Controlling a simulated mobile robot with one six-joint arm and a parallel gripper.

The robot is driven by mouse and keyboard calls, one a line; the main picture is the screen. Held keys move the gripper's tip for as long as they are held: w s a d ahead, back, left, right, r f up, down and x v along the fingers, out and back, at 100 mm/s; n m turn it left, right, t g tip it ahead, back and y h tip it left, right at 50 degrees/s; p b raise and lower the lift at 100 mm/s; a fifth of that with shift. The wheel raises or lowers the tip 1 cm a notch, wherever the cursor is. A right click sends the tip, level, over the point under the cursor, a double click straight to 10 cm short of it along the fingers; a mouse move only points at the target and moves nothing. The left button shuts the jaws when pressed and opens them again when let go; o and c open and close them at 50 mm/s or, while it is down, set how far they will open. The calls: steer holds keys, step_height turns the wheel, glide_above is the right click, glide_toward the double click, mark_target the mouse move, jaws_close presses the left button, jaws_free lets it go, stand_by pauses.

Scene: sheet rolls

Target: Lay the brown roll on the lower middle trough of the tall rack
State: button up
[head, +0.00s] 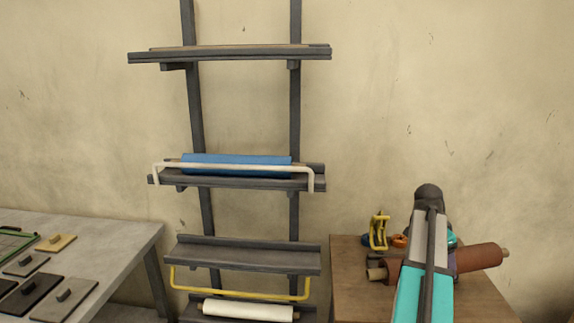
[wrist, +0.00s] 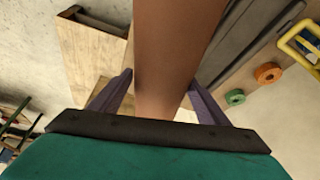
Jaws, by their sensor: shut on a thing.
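The brown roll (head: 478,257) is held level above the wooden table at the right, with a pale core end showing on each side. My gripper (wrist: 160,90) is shut on it in the wrist view, one purple finger on each side of the roll (wrist: 172,45). In the head view my arm covers the roll's middle and the fingers. The tall rack (head: 295,120) stands against the wall, left of my gripper. Its lower middle trough (head: 245,257) is empty, with a raised back edge. The roll is apart from the rack.
A blue roll (head: 235,165) lies on the trough above, behind a white bar (head: 235,170). A yellow bar (head: 240,297) and a white roll (head: 248,310) are below. The wooden table (head: 350,255) carries a yellow-framed thing (head: 379,231) and an orange ring (head: 399,240). A grey table (head: 120,240) stands left.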

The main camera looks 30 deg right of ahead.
steer(key=w+a+r+n+t, duration=0.25)
steer(key=w+a+n, duration=0.45)
steer(key=w+a, duration=1.75)
steer(key=w+a+n+t+y, duration=0.1)
steer(key=a+n, duration=0.6)
steer(key=a, duration=1)
steer(key=w+a+r+n+t+y, duration=0.1)
steer(key=a+n, duration=0.6)
steer(key=a, duration=1.1)
steer(key=shift+w+a+r+n+t+y, duration=0.3)
steer(key=shift+w+t+y, duration=0.45)
steer(key=shift+w+y, duration=0.4)
steer(key=shift+s, duration=0.15)
steer(key=shift+s+d, duration=0.1)
steer(key=shift+s, duration=1.5)
